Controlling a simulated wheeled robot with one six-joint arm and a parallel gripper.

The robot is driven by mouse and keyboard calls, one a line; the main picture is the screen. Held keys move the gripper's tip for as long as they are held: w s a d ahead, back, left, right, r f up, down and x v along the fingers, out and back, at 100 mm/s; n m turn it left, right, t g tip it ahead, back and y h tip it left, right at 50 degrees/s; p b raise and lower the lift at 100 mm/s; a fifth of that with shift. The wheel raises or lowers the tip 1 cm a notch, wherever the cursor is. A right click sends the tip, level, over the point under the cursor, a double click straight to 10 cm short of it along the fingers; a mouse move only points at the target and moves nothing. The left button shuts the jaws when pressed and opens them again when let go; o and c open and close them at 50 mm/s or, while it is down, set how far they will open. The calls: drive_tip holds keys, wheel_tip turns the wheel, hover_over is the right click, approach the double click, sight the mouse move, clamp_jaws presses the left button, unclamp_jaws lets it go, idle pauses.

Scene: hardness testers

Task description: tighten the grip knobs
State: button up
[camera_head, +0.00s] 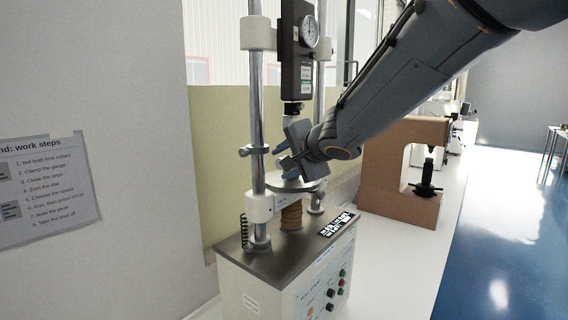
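The test stand has a cream base with a dark top plate (236,250), two steel columns (256,100) and a black gauge (291,65) with a round dial (309,31). My gripper (288,152) reaches in from the right, between the columns and below the gauge. It covers the middle of the stand, where the grips and any grip knobs are hidden or too small to tell. Its fingers are seen at an angle, so their opening and any contact are unclear. A metal collar (253,151) sits on the left column, just left of my gripper.
A white crosshead (260,208) and a brown bellows (291,216) are below my gripper. Buttons (341,284) are on the base's front. A brown tester frame (378,194) stands on the white bench (399,270) to the right. Blue floor (490,240) is open farther right.

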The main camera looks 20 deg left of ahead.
drive_tip(key=shift+d+r, duration=0.1)
drive_tip(key=v, duration=0.7)
drive_tip(key=shift+s+d, duration=0.2)
drive_tip(key=shift+s, duration=0.1)
drive_tip(key=shift+w+a+f+m+t+y+b, duration=0.3)
drive_tip(key=shift+w+a+f+y+b, duration=0.6)
drive_tip(key=shift+b, duration=0.9)
drive_tip(key=shift+w+a+f+m+t+y+b, duration=0.15)
drive_tip(key=shift+w+a+f+t+y+b, duration=0.25)
drive_tip(key=shift+w+a+b, duration=1)
drive_tip(key=shift+w+a+f+m+t+y+b, duration=0.25)
drive_tip(key=shift+w+a+f+t+y+b, duration=0.4)
drive_tip(key=shift+a+b, duration=1.15)
drive_tip(key=shift+d+f+g+b, duration=0.25)
drive_tip(key=shift+d+b, duration=0.2)
drive_tip(key=shift+d, duration=0.05)
